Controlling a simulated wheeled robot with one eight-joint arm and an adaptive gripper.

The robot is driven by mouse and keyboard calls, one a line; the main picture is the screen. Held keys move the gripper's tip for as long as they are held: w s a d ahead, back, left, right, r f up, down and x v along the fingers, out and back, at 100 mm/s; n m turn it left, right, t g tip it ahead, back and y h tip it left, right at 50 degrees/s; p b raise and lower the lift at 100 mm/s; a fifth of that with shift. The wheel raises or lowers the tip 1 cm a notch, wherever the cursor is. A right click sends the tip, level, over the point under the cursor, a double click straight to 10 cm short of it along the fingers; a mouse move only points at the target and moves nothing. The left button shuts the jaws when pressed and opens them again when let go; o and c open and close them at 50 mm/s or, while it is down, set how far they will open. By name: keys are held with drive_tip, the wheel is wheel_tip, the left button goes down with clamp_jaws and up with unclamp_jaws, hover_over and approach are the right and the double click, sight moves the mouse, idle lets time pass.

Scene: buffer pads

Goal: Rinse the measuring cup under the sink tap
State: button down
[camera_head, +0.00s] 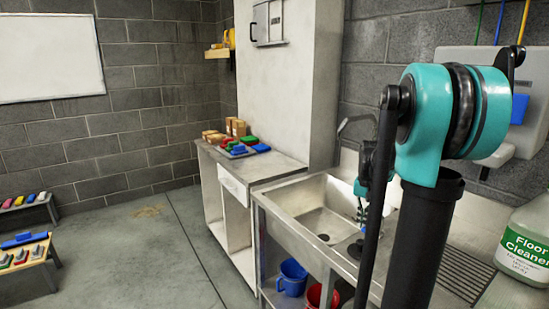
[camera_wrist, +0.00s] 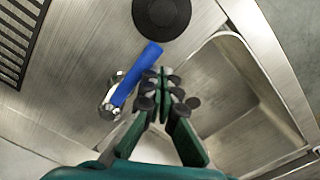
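The steel sink basin (camera_head: 300,200) is in the middle of the head view, with its drain at the bottom. It also shows at the right of the wrist view (camera_wrist: 235,95). A chrome tap fitting (camera_wrist: 110,103) with a blue lever (camera_wrist: 137,73) stands on the steel top left of the basin. My gripper (camera_wrist: 159,76) has its dark green fingers drawn together at the tips, close beside the lever; touch is unclear. Nothing shows between the fingertips. In the head view my arm partly hides the gripper. I see no measuring cup in either view.
A black disc (camera_wrist: 161,14) lies on the steel near the lever. A floor cleaner jug (camera_head: 525,240) stands at the right. Blue (camera_head: 292,277) and red (camera_head: 315,297) buckets are under the sink. Colored blocks (camera_head: 240,146) sit on the left counter. The floor at left is mostly free.

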sight(371, 225)
drive_tip(key=shift+s+d, duration=0.25)
drive_tip(key=shift+s, duration=0.25)
drive_tip(key=shift+s+d, duration=0.25)
drive_tip(key=shift+s, duration=0.2)
drive_tip(key=shift+s+d, duration=0.55)
drive_tip(key=shift+s, duration=0.05)
drive_tip(key=r, duration=0.1)
drive_tip(key=w+a+r, duration=0.1)
drive_tip(key=r, duration=0.3)
drive_tip(key=shift+w+a, duration=0.25)
drive_tip(key=shift+w, duration=0.1)
